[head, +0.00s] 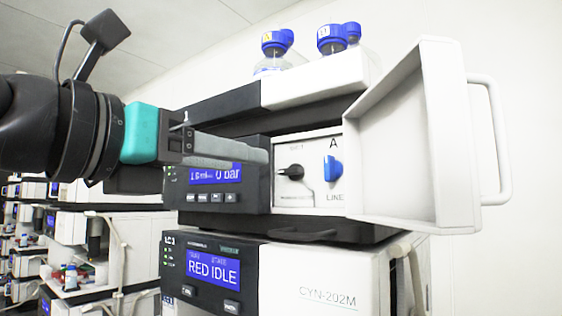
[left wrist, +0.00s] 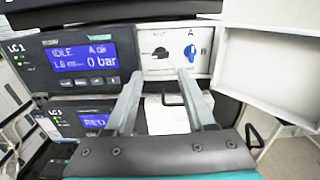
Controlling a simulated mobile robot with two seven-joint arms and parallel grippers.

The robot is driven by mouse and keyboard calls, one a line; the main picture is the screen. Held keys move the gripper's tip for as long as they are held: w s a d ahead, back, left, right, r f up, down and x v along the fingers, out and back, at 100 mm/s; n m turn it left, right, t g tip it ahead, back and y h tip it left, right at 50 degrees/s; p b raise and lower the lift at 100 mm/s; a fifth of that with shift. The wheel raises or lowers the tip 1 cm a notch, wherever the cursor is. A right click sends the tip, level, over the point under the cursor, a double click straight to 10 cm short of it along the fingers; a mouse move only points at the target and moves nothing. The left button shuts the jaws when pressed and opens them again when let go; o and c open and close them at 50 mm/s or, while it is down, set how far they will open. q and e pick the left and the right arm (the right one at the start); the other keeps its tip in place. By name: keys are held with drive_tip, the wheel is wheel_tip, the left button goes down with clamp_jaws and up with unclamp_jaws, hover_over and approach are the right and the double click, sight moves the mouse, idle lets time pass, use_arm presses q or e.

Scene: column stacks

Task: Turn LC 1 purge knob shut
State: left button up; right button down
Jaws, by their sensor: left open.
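The LC 1 pump module (head: 225,200) has a pale recessed panel (head: 310,203). On it are a black knob (head: 291,172), whose label above is too small to read, and a blue knob (head: 333,170) between "A" and "LINE". In the left wrist view the black knob (left wrist: 160,53) has its pointer roughly horizontal, and the blue knob (left wrist: 190,54) stands upright. My left gripper (head: 262,156) reaches in from the left, empty, just short of the panel. In the left wrist view its open fingers (left wrist: 162,76) lie below and either side of the black knob. My right gripper is not in view.
A white door (head: 405,150) with a handle (head: 500,140) stands open right of the panel. Blue-capped bottles (head: 275,52) stand on top. A lower module (head: 325,280) reads "RED IDLE". More instrument stacks (head: 70,235) stand at the left.

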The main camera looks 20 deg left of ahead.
sight(287, 168)
use_arm(q)
drive_tip(key=p+x, duration=0.2)
drive_tip(key=x, duration=0.7)
drive_tip(key=shift+w+d, duration=0.1)
drive_tip(key=shift+w, duration=0.15)
drive_tip(key=shift+c, duration=0.2)
clamp_jaws()
